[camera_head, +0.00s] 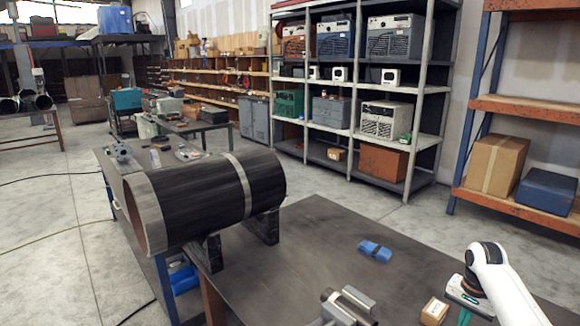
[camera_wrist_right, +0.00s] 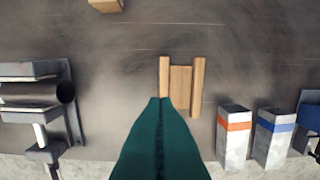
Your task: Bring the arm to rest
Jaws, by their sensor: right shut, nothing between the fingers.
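My right arm (camera_head: 505,293), white with a dark wrist, comes in at the lower right of the head view, over the near right part of the dark table (camera_head: 300,262). Its green gripper shows only in part there, at the bottom edge. In the right wrist view the green fingers of my right gripper (camera_wrist_right: 160,101) are together with nothing between them. Their tips appear just in front of a small wooden piece with two side rails (camera_wrist_right: 180,86). I cannot tell the height above the table. My left gripper is in neither view.
A large black pipe (camera_head: 208,195) lies on dark supports at the table's left. A blue item (camera_head: 375,251), a small cardboard box (camera_head: 434,311) and a grey metal fixture (camera_head: 347,306) are on the table. Orange-banded (camera_wrist_right: 234,125) and blue-banded (camera_wrist_right: 274,127) blocks stand right of the fingers.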

